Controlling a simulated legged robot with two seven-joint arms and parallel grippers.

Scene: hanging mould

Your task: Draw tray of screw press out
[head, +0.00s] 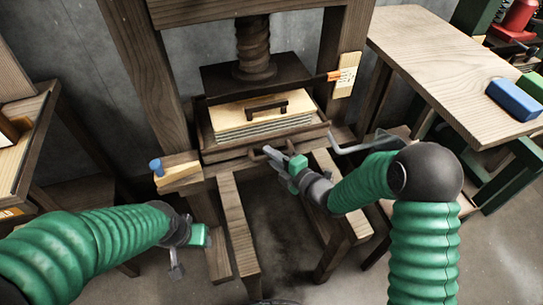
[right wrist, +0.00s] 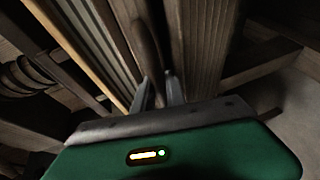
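The screw press stands in the middle of the head view, with a dark vertical screw (head: 254,45) and a dark press plate. Below the plate, the wooden tray (head: 222,152) sits in the press bed. It holds a layered stack under a pale board (head: 235,117) with a black handle. My right gripper (head: 277,158) is at the tray's front. In the right wrist view, its two close-set fingers (right wrist: 158,92) straddle the brown front handle (right wrist: 146,42) and look closed on it. My left gripper (head: 188,250) hangs low at the left, away from the tray; its finger gap is unclear.
Two wooden rails (head: 236,225) run forward from the press, with open space between them. A bent metal rod (head: 352,148) lies right of the tray. A table with a blue block (head: 514,100) stands right, and another bench (head: 25,135) left.

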